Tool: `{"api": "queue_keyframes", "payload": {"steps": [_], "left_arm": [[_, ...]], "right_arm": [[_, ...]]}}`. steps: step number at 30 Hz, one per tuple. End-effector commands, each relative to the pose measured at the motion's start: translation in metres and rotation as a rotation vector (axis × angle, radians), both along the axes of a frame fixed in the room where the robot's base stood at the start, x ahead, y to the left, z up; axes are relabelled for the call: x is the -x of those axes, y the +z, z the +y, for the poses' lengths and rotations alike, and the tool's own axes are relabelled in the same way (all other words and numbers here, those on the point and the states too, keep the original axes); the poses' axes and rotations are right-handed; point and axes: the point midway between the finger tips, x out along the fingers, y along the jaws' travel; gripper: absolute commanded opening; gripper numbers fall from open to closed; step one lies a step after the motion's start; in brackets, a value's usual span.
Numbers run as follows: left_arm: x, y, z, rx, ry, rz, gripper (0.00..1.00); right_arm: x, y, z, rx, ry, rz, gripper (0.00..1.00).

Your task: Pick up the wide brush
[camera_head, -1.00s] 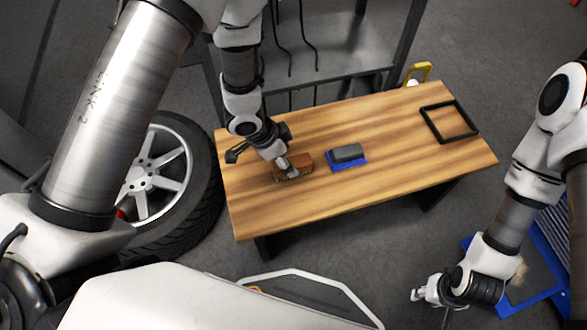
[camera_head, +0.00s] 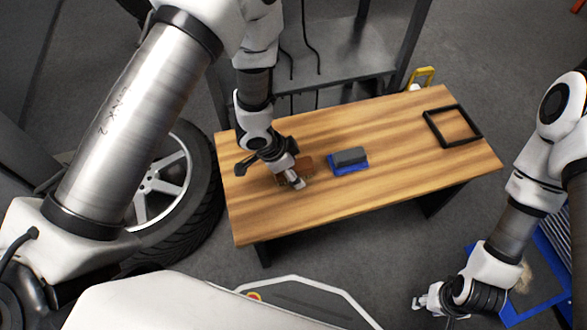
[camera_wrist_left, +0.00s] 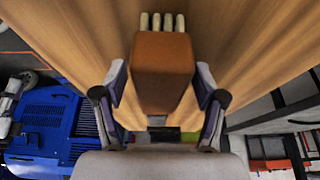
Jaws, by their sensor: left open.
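The wide brush is a brown block with a row of pale bristle tufts at one end. In the head view the brush (camera_head: 306,166) is near the left end of the wooden table, partly hidden by my left gripper (camera_head: 293,183). In the left wrist view the brush (camera_wrist_left: 164,65) lies between the two spread fingers of my left gripper (camera_wrist_left: 161,78), its tufts pointing away from the palm. The fingers flank the block; contact is not clear. My right gripper (camera_head: 426,303) is low at the right, away from the table, too small to read.
The wooden table (camera_head: 400,165) also holds a grey block (camera_head: 350,155) on a blue base (camera_head: 349,168) and a black square frame (camera_head: 452,126). A wheel (camera_head: 165,180) stands left of the table, and a grey shelf (camera_head: 340,70) behind it. The table's right middle is clear.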

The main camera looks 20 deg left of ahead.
Motion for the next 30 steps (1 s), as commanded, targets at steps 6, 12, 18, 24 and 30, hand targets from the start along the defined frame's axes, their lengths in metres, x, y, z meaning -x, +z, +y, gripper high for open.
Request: {"api": "queue_keyframes", "payload": {"steps": [6,12,18,24,30], "left_arm": [[0.000,0.000,0.000,0.000,0.000,0.000,0.50],[0.000,0.000,0.000,0.000,0.000,0.000,0.04],[0.000,0.000,0.000,0.000,0.000,0.000,0.04],[-0.001,0.027,0.000,0.000,0.000,-0.002,0.04],[-0.001,0.080,0.000,-0.001,-0.001,-0.003,0.04]], "right_arm": [[0.000,0.000,0.000,0.000,0.000,0.000,0.40],[0.000,0.000,0.000,0.000,0.000,0.000,0.40],[0.000,0.000,0.000,0.000,0.000,0.000,0.40],[0.000,0.012,0.000,0.000,0.000,0.001,0.40],[0.000,0.041,0.000,0.000,0.000,0.000,0.40]]}}
